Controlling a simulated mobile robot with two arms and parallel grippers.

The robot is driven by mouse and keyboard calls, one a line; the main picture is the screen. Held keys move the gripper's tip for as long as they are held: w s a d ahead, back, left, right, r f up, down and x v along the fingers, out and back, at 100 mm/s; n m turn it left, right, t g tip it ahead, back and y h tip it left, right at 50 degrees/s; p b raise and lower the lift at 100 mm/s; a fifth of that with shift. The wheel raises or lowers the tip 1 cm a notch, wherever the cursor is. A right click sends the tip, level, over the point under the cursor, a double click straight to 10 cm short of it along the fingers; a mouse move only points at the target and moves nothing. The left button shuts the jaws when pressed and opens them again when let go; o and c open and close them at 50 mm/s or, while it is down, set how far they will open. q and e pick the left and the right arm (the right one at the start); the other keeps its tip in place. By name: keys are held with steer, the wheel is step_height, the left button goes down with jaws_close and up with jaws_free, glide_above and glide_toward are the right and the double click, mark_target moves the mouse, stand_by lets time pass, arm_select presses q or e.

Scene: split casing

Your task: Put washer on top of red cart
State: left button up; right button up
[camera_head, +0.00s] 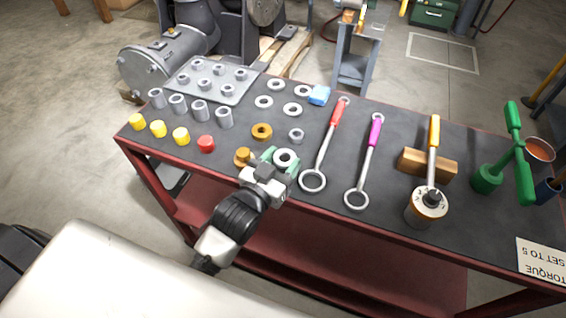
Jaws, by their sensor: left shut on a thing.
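My left gripper (281,160) is at the front edge of the red cart (330,120), with its pale green fingertips closed around a white ring-shaped washer (286,157). I cannot tell whether this washer touches the dark cart top or is held just above it. Other white washers lie flat farther back on the cart, among them a front one (292,109) and one to its left (264,101). My right gripper is out of view.
A brass piece (244,157) is close left of my gripper, with a brass ring (261,131) and grey nut (296,135) behind. A red-handled wrench (326,145) lies to the right. Yellow caps (158,129), a red cap (206,144) and grey sleeves (200,110) stand left.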

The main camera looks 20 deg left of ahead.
arm_select(q)
steer(key=shift+s+f, duration=0.1)
steer(key=shift+f, duration=0.85)
steer(key=o, duration=0.9)
steer(key=shift+f, duration=0.25)
steer(key=shift+o, duration=0.2)
steer(key=shift+r, duration=0.1)
steer(key=shift+s+r, duration=0.1)
steer(key=shift+r, duration=0.45)
steer(key=v, duration=1.1)
steer(key=shift+s+r+b, duration=0.25)
steer(key=shift+r+b, duration=0.05)
steer(key=shift+a, duration=0.1)
